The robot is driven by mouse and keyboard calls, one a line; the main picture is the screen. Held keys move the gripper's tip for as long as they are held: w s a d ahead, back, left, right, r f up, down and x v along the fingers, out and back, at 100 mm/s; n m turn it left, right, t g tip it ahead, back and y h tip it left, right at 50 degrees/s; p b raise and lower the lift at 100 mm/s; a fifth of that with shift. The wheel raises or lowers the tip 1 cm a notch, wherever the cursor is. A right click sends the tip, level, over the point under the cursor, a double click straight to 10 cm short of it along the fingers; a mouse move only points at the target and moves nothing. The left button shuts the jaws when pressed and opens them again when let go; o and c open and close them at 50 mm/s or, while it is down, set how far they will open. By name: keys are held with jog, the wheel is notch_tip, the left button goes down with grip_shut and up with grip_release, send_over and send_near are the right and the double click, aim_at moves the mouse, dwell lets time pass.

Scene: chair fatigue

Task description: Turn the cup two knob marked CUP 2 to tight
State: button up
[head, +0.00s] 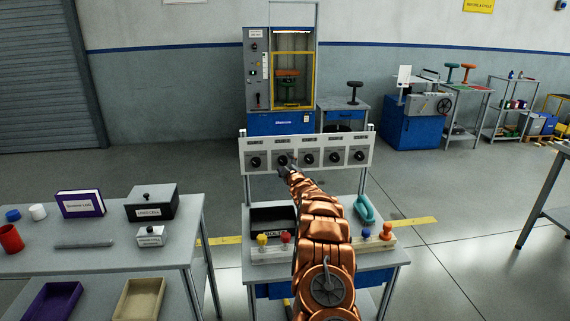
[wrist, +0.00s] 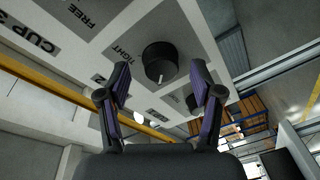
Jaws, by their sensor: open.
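A white panel (head: 307,146) carries a row of several black knobs. My gripper (head: 284,170) is in front of the second knob from the left (head: 282,160) and partly covers it. In the wrist view, a round black knob (wrist: 160,62) lies between the open, purple-padded fingers of my gripper (wrist: 160,70), with a gap on both sides. Its white pointer mark is toward the bottom of the picture. The label TIGHT (wrist: 120,49) is to the knob's left, with FREE (wrist: 84,14) farther up-left. A CUP 3 label (wrist: 34,40) is at the far left. No CUP 2 label is clearly readable.
Another knob (wrist: 191,102) shows beside the right finger. A grey side table (head: 100,260) stands at the left.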

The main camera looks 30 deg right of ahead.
jog(key=shift+w, duration=0.45)
jog(key=c, duration=1.2)
jog(key=shift+o, duration=0.2)
